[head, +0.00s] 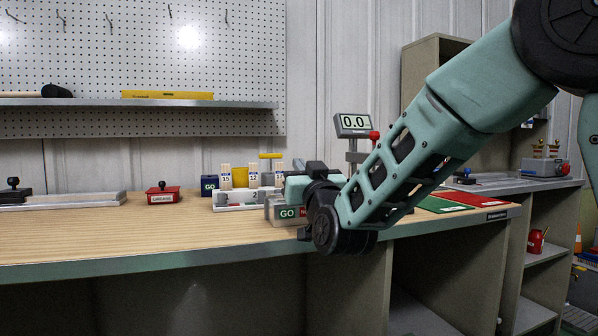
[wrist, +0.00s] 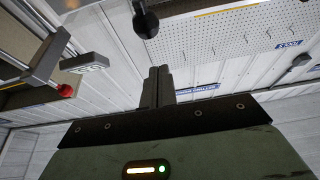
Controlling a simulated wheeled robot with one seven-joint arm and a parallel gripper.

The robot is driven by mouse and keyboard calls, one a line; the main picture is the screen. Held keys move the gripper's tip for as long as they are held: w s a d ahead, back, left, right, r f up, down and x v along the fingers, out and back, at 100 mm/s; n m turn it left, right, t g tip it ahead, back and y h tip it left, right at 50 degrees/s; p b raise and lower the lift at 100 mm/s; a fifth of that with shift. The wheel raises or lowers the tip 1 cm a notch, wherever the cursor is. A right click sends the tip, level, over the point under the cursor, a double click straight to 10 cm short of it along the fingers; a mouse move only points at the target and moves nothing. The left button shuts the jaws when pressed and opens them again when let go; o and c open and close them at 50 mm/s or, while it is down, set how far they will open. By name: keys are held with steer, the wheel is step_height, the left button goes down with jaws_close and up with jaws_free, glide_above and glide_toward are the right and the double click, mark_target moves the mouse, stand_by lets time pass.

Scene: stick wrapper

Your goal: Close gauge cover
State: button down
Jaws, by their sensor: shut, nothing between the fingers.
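A grey box (head: 283,213) with a green GO label, perhaps the gauge, sits at the front edge of the bench, partly hidden by my arm. I cannot make out which part is its cover or whether it is open. My gripper (wrist: 157,72) is shut and empty in the wrist view, its fingers side by side. In the head view its hand is just above and behind the grey box, with the fingertips not clearly visible. A digital display (head: 353,122) reading 0.0 stands behind with a red knob (head: 374,136); it also shows in the wrist view (wrist: 85,63).
A red box (head: 163,196) is farther left. Red and green mats (head: 470,197) lie right of my arm. The left bench front is clear.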

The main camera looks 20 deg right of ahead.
steer(key=r+v, duration=0.1)
steer(key=v, duration=0.9)
steer(key=s+a+f+n+g+y, duration=0.2)
steer(key=s+a+f+g+y, duration=0.1)
steer(key=a+f+g, duration=0.4)
steer(key=s+a+f+n+g+y, duration=0.2)
steer(key=s+a+f+g, duration=0.2)
steer(key=f, duration=0.5)
steer(key=s+d+f+n+g+h, duration=0.15)
steer(key=s+f+g, duration=0.35)
steer(key=s, duration=0.5)
steer(key=s+d+f+n+g+h, duration=0.1)
steer(key=s+f+n+g+h, duration=0.15)
steer(key=s+f+g, duration=0.55)
steer(key=s+d+r+t+p, duration=0.1)
steer(key=s+r+p, duration=0.2)
steer(key=r+p, duration=2.3)
step_height(320, 180, up, 5)
steer(key=shift+s+f+t+p, duration=0.15)
steer(key=shift+s+t+p, duration=0.1)
steer(key=shift+t+p, duration=0.15)
